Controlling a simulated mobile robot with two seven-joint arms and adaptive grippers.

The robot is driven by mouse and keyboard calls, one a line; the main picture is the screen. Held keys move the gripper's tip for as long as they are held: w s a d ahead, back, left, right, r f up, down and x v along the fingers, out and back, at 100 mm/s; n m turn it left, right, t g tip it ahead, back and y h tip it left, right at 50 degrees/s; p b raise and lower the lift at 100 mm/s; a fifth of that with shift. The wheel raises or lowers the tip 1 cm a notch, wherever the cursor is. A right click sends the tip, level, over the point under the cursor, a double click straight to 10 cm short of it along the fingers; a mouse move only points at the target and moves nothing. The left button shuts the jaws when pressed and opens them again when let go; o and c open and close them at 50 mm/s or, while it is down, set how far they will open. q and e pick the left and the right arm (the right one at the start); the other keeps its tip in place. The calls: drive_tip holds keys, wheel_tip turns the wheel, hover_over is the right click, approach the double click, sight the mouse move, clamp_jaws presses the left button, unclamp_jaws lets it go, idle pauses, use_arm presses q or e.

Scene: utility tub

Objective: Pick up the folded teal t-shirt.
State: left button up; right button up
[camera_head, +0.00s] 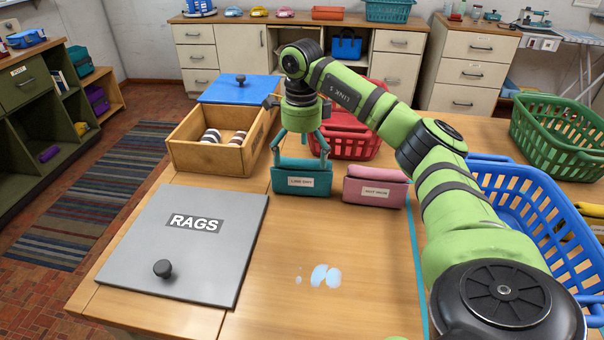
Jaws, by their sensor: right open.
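The folded teal t-shirt (290,190) stands on the wooden table behind the middle, with a small white label on its front. My right gripper (301,158) points down at the top of the teal t-shirt. Its two fingers are spread apart, one near each end of the t-shirt's upper edge. I cannot tell whether the fingers touch the cloth. My left gripper does not show.
A folded pink item (375,192) stands close to the right. A wooden box (205,157) with striped rolls is to the left, a red basket (352,140) behind, a blue basket (530,225) at right. A grey RAGS lid (185,245) lies front left. Pale wet spots (325,276) mark the table.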

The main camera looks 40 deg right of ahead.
sight(302, 169)
drive_tip(key=f, duration=0.2)
drive_tip(key=f+p, duration=0.1)
drive_tip(key=f, duration=0.2)
drive_tip(key=shift+w+d, duration=0.2)
drive_tip(key=c, duration=1.3)
